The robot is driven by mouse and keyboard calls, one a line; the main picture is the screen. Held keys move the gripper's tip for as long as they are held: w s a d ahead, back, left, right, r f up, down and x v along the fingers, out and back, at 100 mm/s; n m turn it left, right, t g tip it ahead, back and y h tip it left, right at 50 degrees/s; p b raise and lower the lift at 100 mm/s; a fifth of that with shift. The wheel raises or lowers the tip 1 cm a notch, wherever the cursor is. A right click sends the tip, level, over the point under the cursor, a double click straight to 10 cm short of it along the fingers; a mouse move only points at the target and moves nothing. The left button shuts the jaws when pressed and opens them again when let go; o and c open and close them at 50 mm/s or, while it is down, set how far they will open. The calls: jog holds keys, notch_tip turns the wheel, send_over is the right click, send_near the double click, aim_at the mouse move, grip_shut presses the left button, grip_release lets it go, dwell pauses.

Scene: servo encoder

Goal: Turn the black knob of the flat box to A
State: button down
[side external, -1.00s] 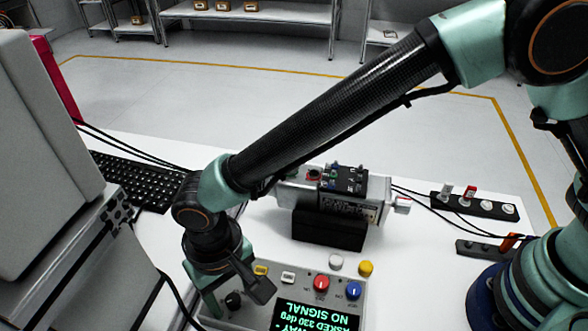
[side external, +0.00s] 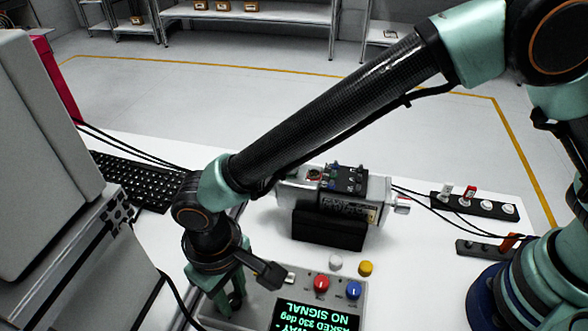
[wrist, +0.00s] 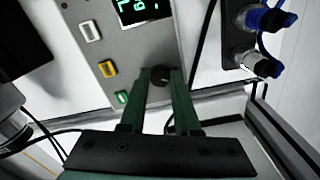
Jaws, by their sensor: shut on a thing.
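The flat box (side external: 357,284) is a grey panel at the bottom of the side view, cut off by the picture edge. Its black knob (wrist: 160,77) sits near a corner of the panel, and in the wrist view it is between my fingertips. My gripper (wrist: 162,75) is shut on it from above, green fingers on either side. In the side view my gripper (side external: 228,300) hides most of the knob. The box's screen (side external: 315,316) shows green text, upside down, reading ASKED 330 deg and NO SIGNAL. I cannot make out an A mark or the knob's pointer.
Red (side external: 321,284) and blue (side external: 353,290) knobs sit on the box. A yellow button (wrist: 107,68) and a white button (wrist: 90,31) are close to my fingers. A servo unit on a black stand (side external: 328,228) is farther back; cables run nearby.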

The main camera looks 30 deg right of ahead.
aim_at(233, 298)
jog(key=n, duration=0.5)
jog(key=shift+r+n, duration=0.1)
jog(key=shift+n, duration=0.2)
dwell(0.5)
jog(key=c, duration=0.6)
grip_release()
notch_tip(233, 298, up, 12)
jog(key=shift+r, duration=0.1)
